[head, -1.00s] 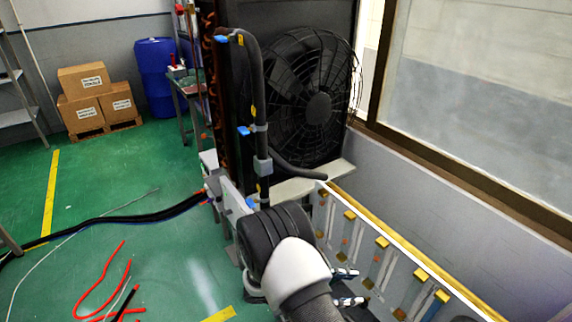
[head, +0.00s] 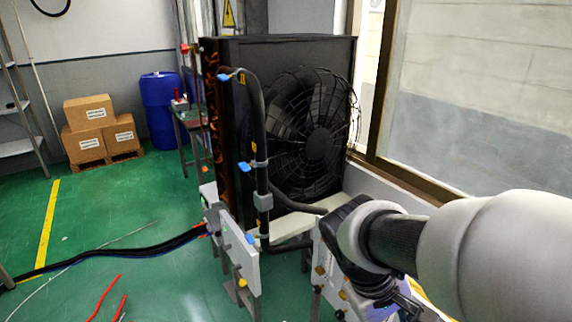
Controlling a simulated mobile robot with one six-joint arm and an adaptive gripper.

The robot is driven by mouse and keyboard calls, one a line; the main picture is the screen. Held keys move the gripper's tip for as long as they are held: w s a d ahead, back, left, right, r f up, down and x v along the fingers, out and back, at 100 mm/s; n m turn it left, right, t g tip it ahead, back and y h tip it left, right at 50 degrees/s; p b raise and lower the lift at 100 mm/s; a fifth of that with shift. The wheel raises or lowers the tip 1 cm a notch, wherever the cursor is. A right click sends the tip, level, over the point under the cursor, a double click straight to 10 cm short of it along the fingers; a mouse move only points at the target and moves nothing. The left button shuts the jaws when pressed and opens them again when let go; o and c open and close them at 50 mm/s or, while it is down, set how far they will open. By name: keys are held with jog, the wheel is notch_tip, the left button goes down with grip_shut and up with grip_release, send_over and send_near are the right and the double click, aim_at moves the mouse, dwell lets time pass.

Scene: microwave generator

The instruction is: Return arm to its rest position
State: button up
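My arm comes in from the right edge as a large white link, a dark joint and a light grey ring. It ends in a black part over the white panel (head: 238,262) row's right side. Dark pieces below the arm, near the lower right, may be my gripper (head: 402,298). They are small and partly covered, so its fingers cannot be made out. I see nothing held.
A black fan unit (head: 318,148) with hoses and blue valves (head: 245,167) stands close ahead. A window wall (head: 480,110) is at the right. Cardboard boxes (head: 90,113) and a blue barrel (head: 160,112) are behind. Black cables (head: 110,255) and red hoses (head: 104,298) lie on the green floor, otherwise open at left.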

jog(key=s+a+r+m+t+y, duration=0.4)
jog(key=s+r+t, duration=0.1)
jog(key=s, duration=0.3)
jog(key=shift+r+y, duration=0.15)
jog(key=shift+y, duration=0.15)
jog(key=shift+a, duration=0.1)
dwell(1.5)
